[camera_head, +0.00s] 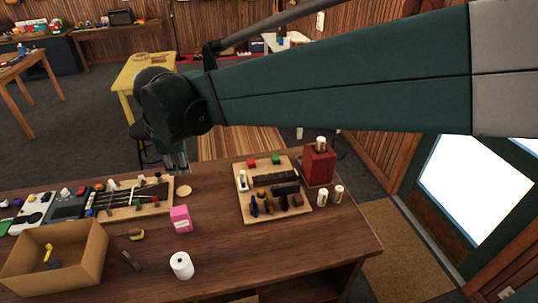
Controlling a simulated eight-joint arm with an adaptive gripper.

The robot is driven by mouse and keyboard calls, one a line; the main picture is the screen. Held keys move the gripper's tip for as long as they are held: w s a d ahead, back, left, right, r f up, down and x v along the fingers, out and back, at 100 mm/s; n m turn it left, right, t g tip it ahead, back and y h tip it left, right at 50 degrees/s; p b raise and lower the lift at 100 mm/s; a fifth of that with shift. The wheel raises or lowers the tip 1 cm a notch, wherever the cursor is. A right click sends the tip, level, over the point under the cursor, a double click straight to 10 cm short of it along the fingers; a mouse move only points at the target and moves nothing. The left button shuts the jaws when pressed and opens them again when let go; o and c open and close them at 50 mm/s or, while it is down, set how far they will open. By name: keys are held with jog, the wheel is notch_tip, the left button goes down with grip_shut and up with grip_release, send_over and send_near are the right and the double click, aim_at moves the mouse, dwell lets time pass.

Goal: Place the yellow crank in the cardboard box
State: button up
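The cardboard box (85,273) stands open at the front left of the wooden table. A small yellow upright piece (48,252) with a dark part at its foot shows inside it; it may be the yellow crank, but it is too small to be sure. A small yellow and brown item (136,235) lies on the table just right of the box. My gripper (176,170) hangs pointing down over the back edge of the table, near the fretboard piece. Its fingers are small and dark, so I cannot tell whether they are open or shut. I see nothing clearly held.
A pink box (181,219), a white roll (181,265) and a dark bar (131,261) stand or lie right of the cardboard box. A wooden tool board (245,209), a red block holder (319,166) and two small bottles are at the right. The table's front right is clear.

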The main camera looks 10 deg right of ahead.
jog(key=s+d+m+t, duration=0.1)
jog(key=s+d+m, duration=0.4)
jog(key=d, duration=0.5)
jog(key=s+d+m, duration=0.4)
jog(key=s+d, duration=0.1)
jog(key=d, duration=0.5)
jog(key=s+d+f+m+t, duration=0.1)
jog(key=s+d+f+m, duration=0.4)
jog(key=s+d+m, duration=0.3)
jog(key=s+d, duration=0.3)
jog(key=shift+s+d+f+m+h, duration=0.15)
jog(key=shift+s+d+m+h, duration=0.1)
jog(key=shift+d+m+h, duration=0.15)
